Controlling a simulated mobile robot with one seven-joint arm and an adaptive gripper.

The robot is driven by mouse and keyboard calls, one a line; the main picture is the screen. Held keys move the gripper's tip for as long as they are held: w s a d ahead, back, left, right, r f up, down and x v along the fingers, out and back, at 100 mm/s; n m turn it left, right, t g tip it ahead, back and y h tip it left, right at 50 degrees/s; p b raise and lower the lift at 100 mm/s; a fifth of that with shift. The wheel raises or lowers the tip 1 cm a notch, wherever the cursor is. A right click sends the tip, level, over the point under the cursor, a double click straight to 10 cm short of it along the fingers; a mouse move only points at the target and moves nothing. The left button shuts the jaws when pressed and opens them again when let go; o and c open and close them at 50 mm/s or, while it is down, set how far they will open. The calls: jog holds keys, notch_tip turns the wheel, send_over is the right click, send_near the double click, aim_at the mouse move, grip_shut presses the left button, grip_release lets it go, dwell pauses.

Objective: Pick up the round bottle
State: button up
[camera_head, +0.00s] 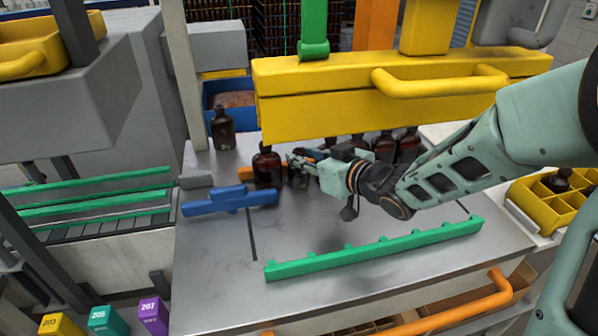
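Several dark amber bottles stand on the grey metal table (330,235). One round-shouldered bottle (267,168) stands upright just left of my gripper (296,160). Another amber bottle (298,180) shows partly below the gripper fingers, its upper part hidden by them. My gripper reaches in from the right, its fingers pointing left at bottle height. Whether the fingers are open, or touch either bottle, is too small to tell. A further bottle (222,130) stands apart at the back left. More bottles (408,145) stand behind my arm, partly hidden.
A yellow machine beam (330,102) hangs low above the bottles. A blue guide (230,200) lies left of the gripper, and a green rail (375,250) runs along the front. A yellow divided crate (550,208) is at right. The table between gripper and green rail is clear.

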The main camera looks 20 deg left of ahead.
jog(key=shift+x, duration=0.9)
grip_shut()
jog(key=shift+r, duration=0.15)
